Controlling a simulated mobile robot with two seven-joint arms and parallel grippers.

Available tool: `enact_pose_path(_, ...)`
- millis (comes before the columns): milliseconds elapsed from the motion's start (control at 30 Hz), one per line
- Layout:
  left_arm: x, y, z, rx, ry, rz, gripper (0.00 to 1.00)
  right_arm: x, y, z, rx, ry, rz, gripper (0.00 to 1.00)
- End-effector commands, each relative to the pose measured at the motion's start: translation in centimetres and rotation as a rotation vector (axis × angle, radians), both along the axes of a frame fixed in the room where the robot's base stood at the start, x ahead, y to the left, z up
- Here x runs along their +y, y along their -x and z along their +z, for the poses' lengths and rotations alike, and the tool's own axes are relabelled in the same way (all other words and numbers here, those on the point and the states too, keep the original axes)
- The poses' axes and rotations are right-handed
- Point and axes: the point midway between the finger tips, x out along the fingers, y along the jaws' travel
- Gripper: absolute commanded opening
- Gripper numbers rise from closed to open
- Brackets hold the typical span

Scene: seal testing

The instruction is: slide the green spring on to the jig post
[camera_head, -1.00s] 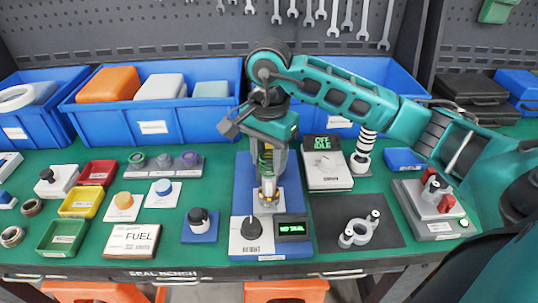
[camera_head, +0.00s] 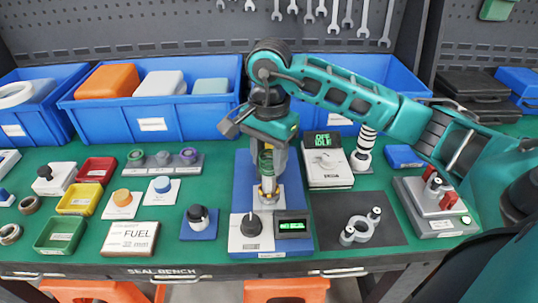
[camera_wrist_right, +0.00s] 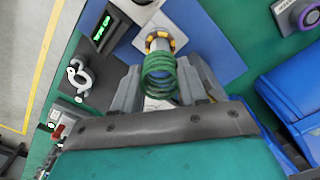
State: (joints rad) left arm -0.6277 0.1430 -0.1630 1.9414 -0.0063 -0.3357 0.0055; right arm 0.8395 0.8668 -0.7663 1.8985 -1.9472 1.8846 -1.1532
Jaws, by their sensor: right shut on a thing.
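My right gripper (camera_head: 267,170) points down over the blue jig base (camera_head: 242,180) and is shut on the green spring (camera_head: 265,161). In the right wrist view the spring's coils (camera_wrist_right: 160,76) show between the two fingers (camera_wrist_right: 161,92). The jig post (camera_head: 267,192), a metal peg with yellow parts round its foot, stands directly below the spring; it also shows in the wrist view (camera_wrist_right: 158,43). Spring and post look roughly in line. I cannot tell whether the lowest coil is around the post tip or just above it. My left gripper is not in view.
A black knob (camera_head: 251,226) and a small display (camera_head: 293,227) sit at the jig's front. A white meter (camera_head: 328,163) stands close to its right. A dark mat with a grey part (camera_head: 361,230) lies at right. Blue bins (camera_head: 150,122) line the back.

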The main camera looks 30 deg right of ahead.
Motion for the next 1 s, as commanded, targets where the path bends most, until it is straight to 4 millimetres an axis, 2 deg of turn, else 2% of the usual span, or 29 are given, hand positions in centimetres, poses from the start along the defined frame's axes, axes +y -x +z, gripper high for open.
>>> enact_pose_path(600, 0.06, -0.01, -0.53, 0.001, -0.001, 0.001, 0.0, -0.01, 0.0, -0.48, 0.0, 0.0, 0.0, 0.11)
enact_pose_path(633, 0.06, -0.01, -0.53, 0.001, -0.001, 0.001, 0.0, -0.01, 0.0, -0.48, 0.0, 0.0, 0.0, 0.44)
enact_pose_path(900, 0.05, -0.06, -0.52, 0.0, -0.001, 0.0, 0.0, -0.01, 0.0, -0.49, 0.0, 0.0, 0.0, 0.7)
enact_pose_path(1000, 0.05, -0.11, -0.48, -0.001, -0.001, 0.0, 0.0, -0.01, 0.0, -0.49, 0.0, 0.0, 0.0, 0.72)
